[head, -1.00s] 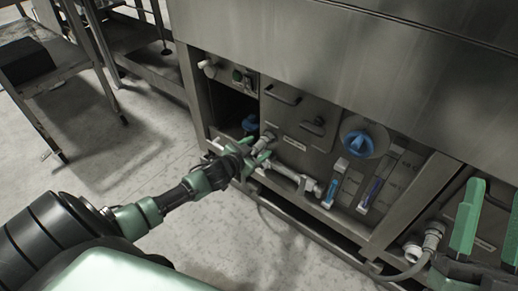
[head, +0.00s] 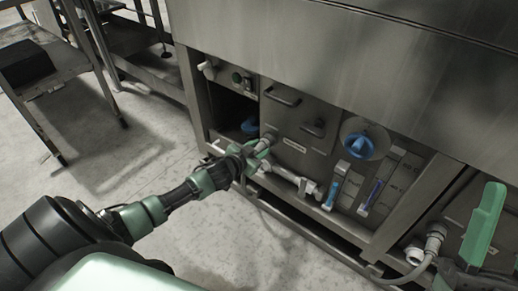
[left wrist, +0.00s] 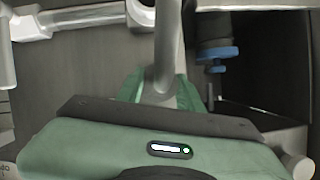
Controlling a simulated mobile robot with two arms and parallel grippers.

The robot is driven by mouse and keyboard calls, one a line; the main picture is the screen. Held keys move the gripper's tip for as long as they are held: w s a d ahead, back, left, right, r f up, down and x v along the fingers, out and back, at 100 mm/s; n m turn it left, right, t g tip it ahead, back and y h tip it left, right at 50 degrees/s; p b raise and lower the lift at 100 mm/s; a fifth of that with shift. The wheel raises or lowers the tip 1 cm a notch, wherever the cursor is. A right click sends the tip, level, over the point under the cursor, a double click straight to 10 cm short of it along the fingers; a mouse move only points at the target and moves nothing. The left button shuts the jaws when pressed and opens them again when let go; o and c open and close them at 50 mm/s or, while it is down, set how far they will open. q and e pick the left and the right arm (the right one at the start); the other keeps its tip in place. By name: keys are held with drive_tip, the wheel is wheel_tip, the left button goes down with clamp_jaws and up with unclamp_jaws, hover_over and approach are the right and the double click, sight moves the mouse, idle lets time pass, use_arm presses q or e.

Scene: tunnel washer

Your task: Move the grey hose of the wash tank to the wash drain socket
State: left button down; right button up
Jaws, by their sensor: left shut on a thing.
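My left gripper (head: 260,152) is shut on the grey end of a hose, at the front of the tunnel washer's lower panel. In the left wrist view the grey hose (left wrist: 165,75) stands upright between the green fingers. In the head view the hose end (head: 267,141) sits close to the panel; I cannot tell whether it touches a socket. A grey curve, possibly the hose, hangs below the gripper. Which fitting is the wash drain socket is unclear. My right gripper (head: 485,225) shows at the lower right, one green finger in view, holding nothing visible.
A pale pipe (head: 281,172) runs low along the panel. A blue round knob (head: 360,145) and two gauge strips sit to its right. Another grey hose (head: 434,240) is fitted at the lower right. A metal table (head: 45,85) stands left; the floor between is clear.

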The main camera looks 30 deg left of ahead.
use_arm(q)
drive_tip(key=shift+s, duration=0.1)
use_arm(e)
drive_tip(key=shift+w, duration=0.1)
idle(0.5)
use_arm(q)
drive_tip(key=shift+s+p, duration=0.3)
drive_tip(key=shift+s, duration=0.1)
drive_tip(key=shift+s+a+p, duration=0.15)
drive_tip(key=shift+s+p, duration=0.8)
drive_tip(key=shift+s, duration=1.05)
use_arm(e)
drive_tip(key=w+f+g+h, duration=0.2)
drive_tip(key=w+f+g, duration=0.3)
drive_tip(key=f, duration=0.4)
drive_tip(key=shift+w+a+f+g+h, duration=0.2)
drive_tip(key=shift+w+g+h, duration=0.2)
drive_tip(key=shift+g, duration=0.4)
drive_tip(key=shift+r, duration=0.1)
